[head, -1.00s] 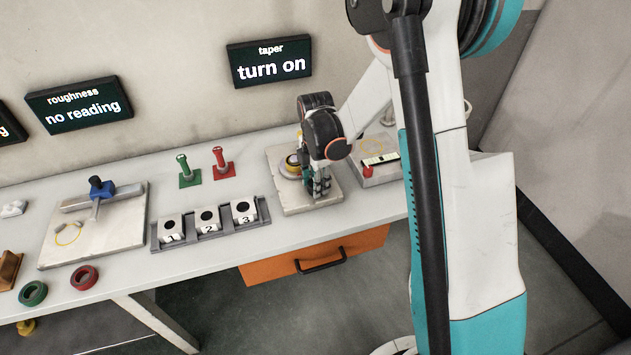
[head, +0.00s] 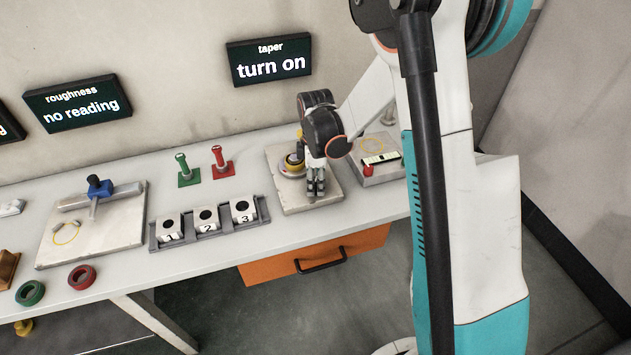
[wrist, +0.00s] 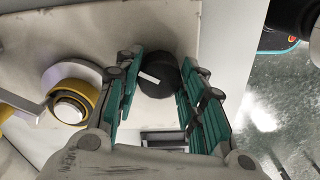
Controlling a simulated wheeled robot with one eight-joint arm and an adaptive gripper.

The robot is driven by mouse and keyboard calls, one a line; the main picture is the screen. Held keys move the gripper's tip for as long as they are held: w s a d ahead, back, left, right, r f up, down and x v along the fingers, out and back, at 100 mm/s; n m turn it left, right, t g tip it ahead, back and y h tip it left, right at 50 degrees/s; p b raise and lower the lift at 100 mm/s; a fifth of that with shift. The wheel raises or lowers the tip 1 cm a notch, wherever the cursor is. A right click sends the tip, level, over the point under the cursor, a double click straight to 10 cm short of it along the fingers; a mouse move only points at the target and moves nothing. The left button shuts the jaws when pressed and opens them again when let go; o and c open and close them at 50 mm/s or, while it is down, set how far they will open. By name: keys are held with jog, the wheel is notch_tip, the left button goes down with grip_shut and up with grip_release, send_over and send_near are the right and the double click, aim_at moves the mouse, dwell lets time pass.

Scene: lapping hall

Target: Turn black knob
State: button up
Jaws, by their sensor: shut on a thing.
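The black knob (wrist: 157,76) is a round dark dial with a white mark, seen in the wrist view on a pale plate (head: 289,204). My gripper (head: 316,192) points down over this plate. In the wrist view, its teal-padded fingers (wrist: 160,68) stand on either side of the knob and are shut on it. The taper screen (head: 270,63) on the wall reads "turn on".
A round part with a yellow ring (wrist: 72,102) is close left of my fingers. A box with a red button (head: 368,170) stands right of the plate. A rack of numbered blocks (head: 262,207) is to the left. An orange drawer (head: 270,272) hangs below the table edge.

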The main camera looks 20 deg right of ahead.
jog(key=m, duration=0.4)
jog(key=shift+m, duration=0.3)
jog(key=m, duration=0.3)
jog(key=shift+m+b, duration=0.4)
jog(key=m, duration=0.8)
jog(key=shift+a, duration=0.1)
jog(key=m, duration=0.7)
jog(key=shift+b, duration=0.4)
jog(key=m, duration=0.4)
jog(key=shift+m, duration=2.1)
